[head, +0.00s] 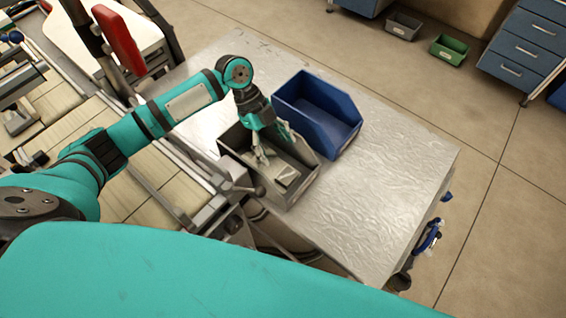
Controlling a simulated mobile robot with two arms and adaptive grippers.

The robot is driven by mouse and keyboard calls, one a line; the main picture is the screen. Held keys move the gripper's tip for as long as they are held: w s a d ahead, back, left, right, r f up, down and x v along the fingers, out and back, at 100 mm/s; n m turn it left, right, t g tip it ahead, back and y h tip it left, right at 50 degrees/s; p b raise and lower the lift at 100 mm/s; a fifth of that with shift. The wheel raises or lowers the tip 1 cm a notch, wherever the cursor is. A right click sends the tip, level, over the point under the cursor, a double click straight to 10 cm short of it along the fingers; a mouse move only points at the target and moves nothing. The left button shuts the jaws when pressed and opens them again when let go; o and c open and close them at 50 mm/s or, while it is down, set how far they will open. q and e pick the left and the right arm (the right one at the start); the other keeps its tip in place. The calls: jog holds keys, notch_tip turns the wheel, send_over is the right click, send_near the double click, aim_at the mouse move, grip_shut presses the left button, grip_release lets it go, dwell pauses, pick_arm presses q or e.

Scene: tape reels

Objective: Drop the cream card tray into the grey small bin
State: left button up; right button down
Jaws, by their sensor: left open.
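The grey small bin (305,183) stands on the metal table, at its left side near the front edge. A small cream tray (286,177), which looks like the card tray, lies inside the bin. My left gripper (262,160) points down into the bin from above, beside the cream tray. Its fingers are open, and the tray appears free of them. The far part of the bin's inside is hidden behind my gripper. My right gripper is not in view.
A blue bin (338,137) stands just right of and behind the grey bin. The metal table (385,205) is clear on its right side. On the floor behind are a grey bin (403,26), a green bin (449,49) and blue drawers (525,45).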

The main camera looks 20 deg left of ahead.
pick_arm(q)
jog(key=shift+b+v, duration=0.45)
jog(key=shift+v, duration=1.85)
